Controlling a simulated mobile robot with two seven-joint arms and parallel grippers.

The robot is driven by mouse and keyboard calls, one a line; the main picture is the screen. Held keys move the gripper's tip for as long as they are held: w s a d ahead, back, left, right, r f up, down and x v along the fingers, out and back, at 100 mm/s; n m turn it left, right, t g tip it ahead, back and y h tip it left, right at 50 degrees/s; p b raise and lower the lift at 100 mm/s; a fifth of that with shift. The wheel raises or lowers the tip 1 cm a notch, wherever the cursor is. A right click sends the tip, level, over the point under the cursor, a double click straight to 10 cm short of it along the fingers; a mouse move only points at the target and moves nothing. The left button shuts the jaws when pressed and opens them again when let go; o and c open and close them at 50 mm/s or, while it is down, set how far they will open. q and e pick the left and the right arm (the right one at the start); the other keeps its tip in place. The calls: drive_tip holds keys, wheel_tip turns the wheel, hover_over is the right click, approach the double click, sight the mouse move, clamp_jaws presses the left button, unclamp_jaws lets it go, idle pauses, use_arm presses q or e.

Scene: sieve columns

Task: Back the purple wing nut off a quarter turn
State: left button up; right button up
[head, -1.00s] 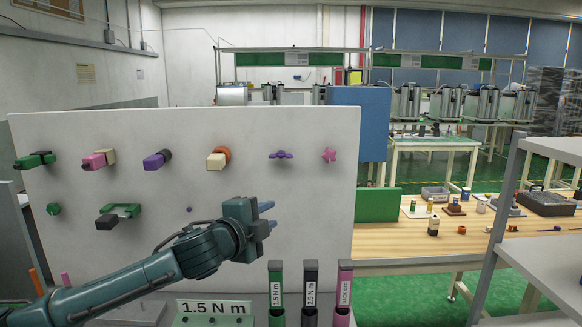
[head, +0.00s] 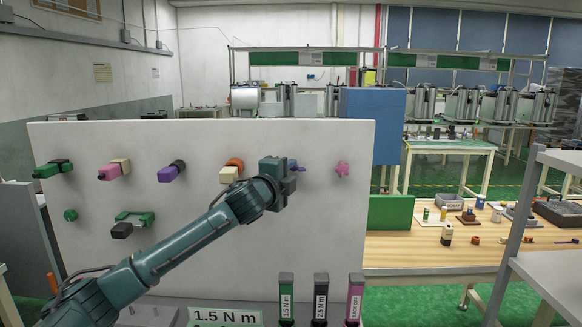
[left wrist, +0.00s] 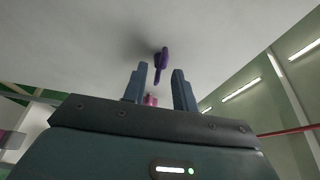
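The purple wing nut (head: 292,163) is on the upright white board, right of the middle of its upper row. It is partly hidden behind my left gripper (head: 297,171) in the head view. In the left wrist view the wing nut (left wrist: 162,58) shows its narrow purple shape just beyond the fingertips, a little right of the middle of the gap. My left gripper (left wrist: 160,75) is open, with a clear gap between its fingers and nothing held. I cannot tell whether a finger touches the wing nut. My right gripper is not in view.
A pink star knob (head: 342,169) sits right of the wing nut on the white board (head: 230,265). An orange-and-cream fitting (head: 231,171) is to the left. Green, black and pink upright holders (head: 321,300) and a "1.5 N m" sign (head: 225,317) stand below.

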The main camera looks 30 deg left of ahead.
use_arm(q)
drive_tip(key=shift+w+a, duration=0.1)
drive_tip(key=shift+w, duration=0.55)
drive_tip(key=shift+c, duration=0.3)
clamp_jaws()
